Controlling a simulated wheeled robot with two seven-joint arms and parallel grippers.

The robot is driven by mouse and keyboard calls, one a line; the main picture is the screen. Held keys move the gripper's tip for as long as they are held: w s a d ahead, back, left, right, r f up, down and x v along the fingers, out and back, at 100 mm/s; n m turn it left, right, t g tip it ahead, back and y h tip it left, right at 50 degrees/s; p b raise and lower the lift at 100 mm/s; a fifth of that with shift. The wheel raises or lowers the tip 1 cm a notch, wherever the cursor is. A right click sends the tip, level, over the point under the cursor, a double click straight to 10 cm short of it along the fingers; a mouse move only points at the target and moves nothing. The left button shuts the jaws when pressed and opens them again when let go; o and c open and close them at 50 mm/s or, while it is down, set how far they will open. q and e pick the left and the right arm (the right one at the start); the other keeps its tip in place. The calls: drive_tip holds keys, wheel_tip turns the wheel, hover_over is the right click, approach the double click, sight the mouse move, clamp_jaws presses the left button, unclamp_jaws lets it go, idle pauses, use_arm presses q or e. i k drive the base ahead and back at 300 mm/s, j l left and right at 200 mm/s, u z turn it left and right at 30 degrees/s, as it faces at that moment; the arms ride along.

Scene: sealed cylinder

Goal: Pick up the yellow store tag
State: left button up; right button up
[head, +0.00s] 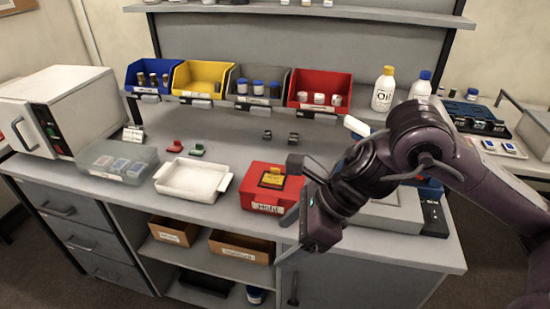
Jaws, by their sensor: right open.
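A yellow tag (271,181) with dark markings lies on top of the red box (256,201), which has a white label on its front. A small orange-yellow piece stands at the tag's back edge; I cannot tell if it is part of the tag. My right gripper (289,208) is open beside the box's right side, with one finger up near the tag's right and the other low in front of the bench edge. Nothing shows between its fingers. The box's right side is partly hidden by my gripper. My left gripper is not in view.
A white tray (193,195) stands left of the red box, and a clear container (118,177) farther left. Blue, yellow, grey and red bins (320,80) line the back. A grey device (393,213) sits behind my right arm. Bench behind the tray is mostly free.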

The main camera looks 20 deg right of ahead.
sight(274, 178)
drive_tip(key=i+l, duration=0.25)
drive_tip(key=i, duration=0.15)
drive_tip(key=i+l, duration=0.25)
drive_tip(key=i, duration=0.15)
